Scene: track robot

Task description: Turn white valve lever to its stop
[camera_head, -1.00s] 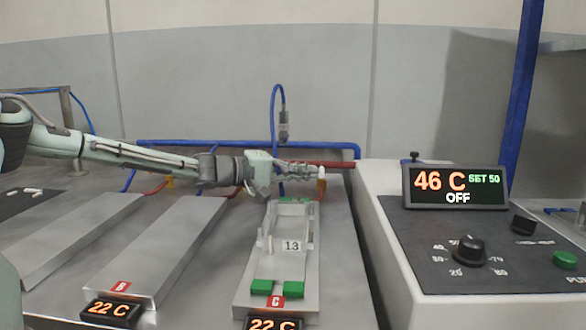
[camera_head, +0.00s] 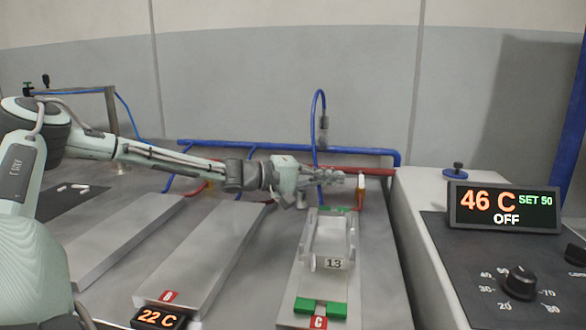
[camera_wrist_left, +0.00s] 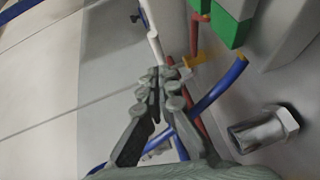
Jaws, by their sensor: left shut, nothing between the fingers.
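The white valve lever (camera_head: 361,180) stands at the back of the table, at the red pipe behind plate C. In the left wrist view the white lever (camera_wrist_left: 156,46) shows as a short white rod just beyond the fingertips, with a yellow valve part (camera_wrist_left: 194,58) beside it. My left gripper (camera_head: 340,177) reaches in from the left, its fingers shut and empty. Its tips are just left of the lever in the head view. The left wrist view also shows the closed fingers (camera_wrist_left: 159,76); whether they touch the lever I cannot tell. My right gripper is not in view.
Plate C carries a clear-walled fixture marked 13 (camera_head: 333,263) with green blocks (camera_head: 320,307). A blue pipe (camera_head: 290,147) and red pipe run along the back. A blue hose (camera_head: 316,120) rises behind the gripper. A control box with a display (camera_head: 505,207) stands on the right.

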